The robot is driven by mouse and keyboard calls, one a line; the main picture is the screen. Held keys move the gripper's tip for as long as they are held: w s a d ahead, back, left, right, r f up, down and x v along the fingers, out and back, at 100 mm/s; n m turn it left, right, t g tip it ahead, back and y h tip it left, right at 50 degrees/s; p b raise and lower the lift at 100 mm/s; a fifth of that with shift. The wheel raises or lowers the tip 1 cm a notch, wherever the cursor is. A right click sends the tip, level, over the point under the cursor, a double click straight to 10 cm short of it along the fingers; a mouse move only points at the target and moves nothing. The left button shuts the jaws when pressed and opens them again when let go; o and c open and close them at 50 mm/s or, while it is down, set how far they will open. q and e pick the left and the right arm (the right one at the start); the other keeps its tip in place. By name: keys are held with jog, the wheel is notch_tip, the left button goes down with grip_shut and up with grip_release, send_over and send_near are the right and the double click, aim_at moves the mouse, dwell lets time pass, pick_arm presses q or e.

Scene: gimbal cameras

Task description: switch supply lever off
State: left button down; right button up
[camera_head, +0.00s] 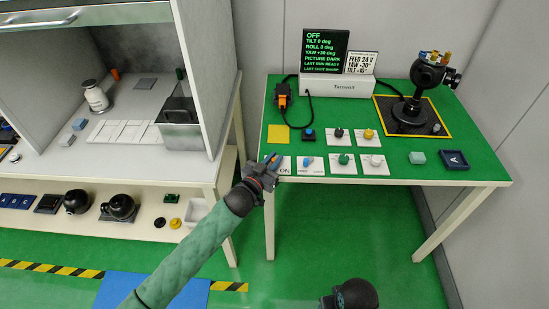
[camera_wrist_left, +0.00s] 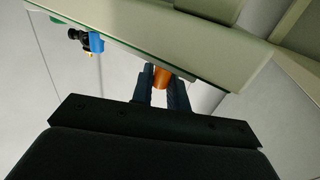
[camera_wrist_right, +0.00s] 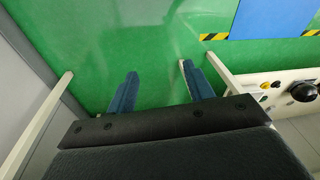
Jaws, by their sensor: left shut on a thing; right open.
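The supply lever (camera_head: 275,159), with an orange tip, stands at the front left edge of the green-topped table, on a white plate (camera_head: 285,169) marked ON. My left gripper (camera_head: 267,164) reaches it from the front left and is shut on it; the fingers hide part of the lever. In the left wrist view, the orange tip (camera_wrist_left: 162,77) shows between the fingers (camera_wrist_left: 161,92). The dark display (camera_head: 326,50) reads OFF at the top and PICTURE DARK lower down. My right gripper (camera_wrist_right: 159,72) is open and empty above the green floor.
A blue-tipped lever (camera_head: 307,161) on its own plate stands close to the right of the supply lever. Green (camera_head: 344,158) and white (camera_head: 376,160) knobs sit farther right. A black gimbal camera (camera_head: 428,75) stands at the back right. A cabinet bench (camera_head: 190,173) is at the left.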

pick_arm(q)
jog(key=m+g+h+p, duration=0.1)
jog(key=m+g+h, duration=0.1)
jog(key=h, duration=0.1)
jog(key=shift+w+a+p, duration=0.2)
jog(key=shift+a+p, duration=0.2)
pick_arm(e)
notch_tip(320, 180, down, 9)
jog(key=shift+w, duration=0.4)
pick_arm(q)
jog(key=c, duration=1.4)
grip_release()
jog(key=shift+c, duration=0.2)
jog(key=shift+s+a+f, duration=0.1)
jog(key=shift+s+a, duration=0.1)
jog(key=b+v, duration=0.2)
jog(key=v, duration=0.5)
pick_arm(e)
notch_tip(320, 180, up, 9)
jog(key=shift+s+r, duration=0.2)
jog(key=shift+s, duration=0.25)
pick_arm(q)
jog(key=shift+a, duration=0.1)
jog(key=shift+s, duration=0.1)
